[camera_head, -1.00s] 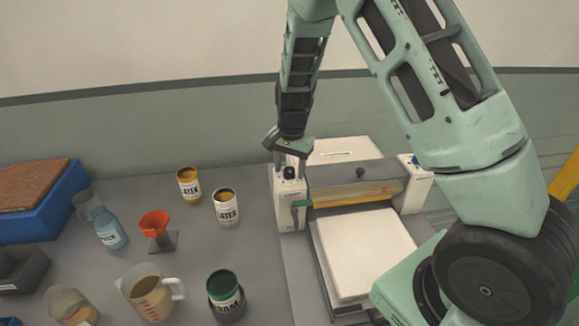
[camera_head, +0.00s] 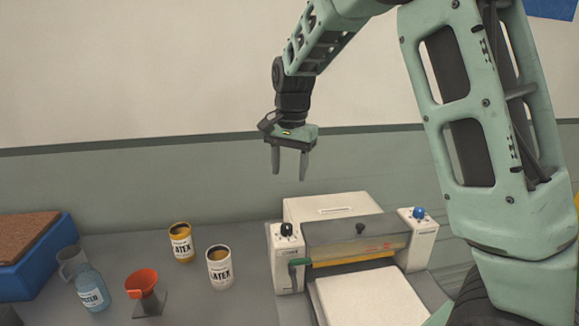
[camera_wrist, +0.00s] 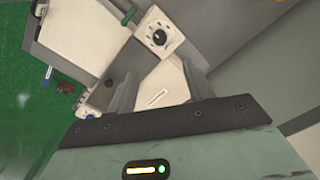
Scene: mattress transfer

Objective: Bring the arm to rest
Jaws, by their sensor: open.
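My gripper (camera_head: 289,163) is open and empty, with both fingers pointing down. It hangs in the air against the back wall, above the left end of the white machine (camera_head: 325,210). In the wrist view, my gripper's two fingers (camera_wrist: 158,92) stand apart with nothing between them. The machine (camera_wrist: 80,35) lies below and beyond them there, with its black dial (camera_wrist: 158,38) in sight. My arm bends up and over to the right side of the head view.
On the left of the grey bench stand two LATEX cans (camera_head: 180,245) (camera_head: 220,268), a blue bottle (camera_head: 91,288), a red funnel (camera_head: 142,283) and a blue tray with a brown top (camera_head: 28,240). The air around my gripper is clear.

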